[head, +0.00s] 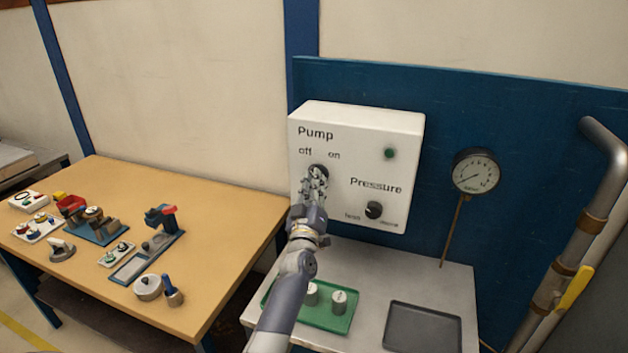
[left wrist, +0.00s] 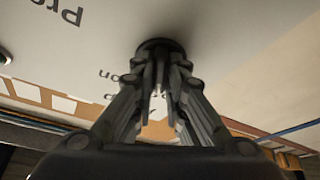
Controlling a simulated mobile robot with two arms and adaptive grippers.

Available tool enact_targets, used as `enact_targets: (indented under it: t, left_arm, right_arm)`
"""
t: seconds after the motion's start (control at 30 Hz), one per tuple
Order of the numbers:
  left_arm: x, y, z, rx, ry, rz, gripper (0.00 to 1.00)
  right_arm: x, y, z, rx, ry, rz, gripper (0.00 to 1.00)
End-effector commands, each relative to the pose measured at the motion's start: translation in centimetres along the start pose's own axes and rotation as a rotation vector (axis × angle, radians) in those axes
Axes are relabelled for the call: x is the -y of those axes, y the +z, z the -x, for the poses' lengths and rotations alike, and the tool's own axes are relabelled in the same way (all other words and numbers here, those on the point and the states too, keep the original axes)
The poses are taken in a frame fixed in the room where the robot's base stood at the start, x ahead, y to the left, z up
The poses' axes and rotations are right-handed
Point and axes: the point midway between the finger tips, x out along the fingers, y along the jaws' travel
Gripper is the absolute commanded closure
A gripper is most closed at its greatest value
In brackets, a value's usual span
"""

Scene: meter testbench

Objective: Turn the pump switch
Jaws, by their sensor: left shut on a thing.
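The white control box (head: 355,120) hangs on the blue panel, with "Pump", "off" and "on" printed at its upper left. My left gripper (head: 316,182) reaches up to the box just below these labels. In the left wrist view, its fingers (left wrist: 160,85) are shut on the dark round pump switch (left wrist: 160,45). The fingers hide most of the switch in the head view, so I cannot tell which label it points to. A green lamp (head: 389,153) at the right of the box looks dark. My right gripper is not in view.
A black pressure knob (head: 374,210) sits at the box's lower right. A round gauge (head: 476,172) is on the panel. Below, a green tray (head: 336,325) holds metal cylinders beside an empty dark tray (head: 424,328). A wooden table (head: 215,280) with several parts stands left.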

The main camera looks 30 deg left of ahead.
Motion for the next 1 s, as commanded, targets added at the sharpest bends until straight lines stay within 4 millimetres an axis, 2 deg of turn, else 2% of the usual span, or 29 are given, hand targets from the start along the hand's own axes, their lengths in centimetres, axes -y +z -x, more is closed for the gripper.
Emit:
enact_targets:
  t: [0.63,0.67,0.73,1.0]
  left_arm:
    - [-0.03,0.09,0.03,0.002,-0.022,0.056,1.00]
    - [-0.03,0.09,0.03,0.002,-0.022,0.056,0.85]
    - [-0.03,0.08,0.03,0.002,-0.022,0.056,0.69]
    - [-0.03,0.03,0.01,0.001,-0.021,0.052,0.68]
  right_arm:
    - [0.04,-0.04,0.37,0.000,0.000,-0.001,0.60]
    - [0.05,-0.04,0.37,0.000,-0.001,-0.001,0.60]
    - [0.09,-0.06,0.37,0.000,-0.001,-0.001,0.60]
    - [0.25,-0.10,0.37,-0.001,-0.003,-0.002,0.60]
